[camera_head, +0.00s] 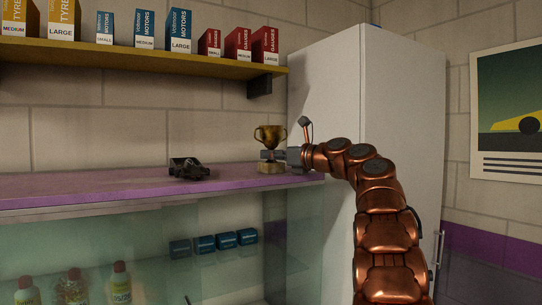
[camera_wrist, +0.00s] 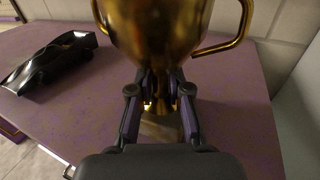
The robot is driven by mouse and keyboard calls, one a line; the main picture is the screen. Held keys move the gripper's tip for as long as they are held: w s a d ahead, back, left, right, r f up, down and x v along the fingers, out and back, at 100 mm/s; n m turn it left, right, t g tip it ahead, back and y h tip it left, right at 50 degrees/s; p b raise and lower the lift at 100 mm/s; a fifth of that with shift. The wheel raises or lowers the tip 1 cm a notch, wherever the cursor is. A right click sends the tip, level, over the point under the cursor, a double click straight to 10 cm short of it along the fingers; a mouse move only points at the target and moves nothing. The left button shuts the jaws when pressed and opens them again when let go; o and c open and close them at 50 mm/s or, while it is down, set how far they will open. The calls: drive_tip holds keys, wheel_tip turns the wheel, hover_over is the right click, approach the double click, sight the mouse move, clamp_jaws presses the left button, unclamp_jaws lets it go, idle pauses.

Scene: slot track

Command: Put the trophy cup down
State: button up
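The gold trophy cup (camera_head: 270,138) with two handles is upright over the right end of the purple counter (camera_head: 100,184). Its base is at the counter top, but I cannot tell if it rests on it or is just above. My gripper (camera_head: 283,155) reaches it from the right. In the wrist view the cup (camera_wrist: 155,30) fills the top middle, and my gripper's fingers (camera_wrist: 161,88) close around its narrow stem from both sides. The fingers and palm partly hide the base.
A black toy car (camera_head: 188,168) sits on the counter left of the cup; it also shows in the wrist view (camera_wrist: 52,62). A white cabinet (camera_head: 365,90) stands right of the counter. A yellow shelf (camera_head: 130,58) with boxes hangs above. The counter between car and cup is clear.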

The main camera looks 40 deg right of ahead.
drive_tip(key=o, duration=0.4)
drive_tip(key=shift+c, duration=0.2)
drive_tip(key=shift+r, duration=0.15)
drive_tip(key=b+v, duration=0.1)
drive_tip(key=v, duration=1.1)
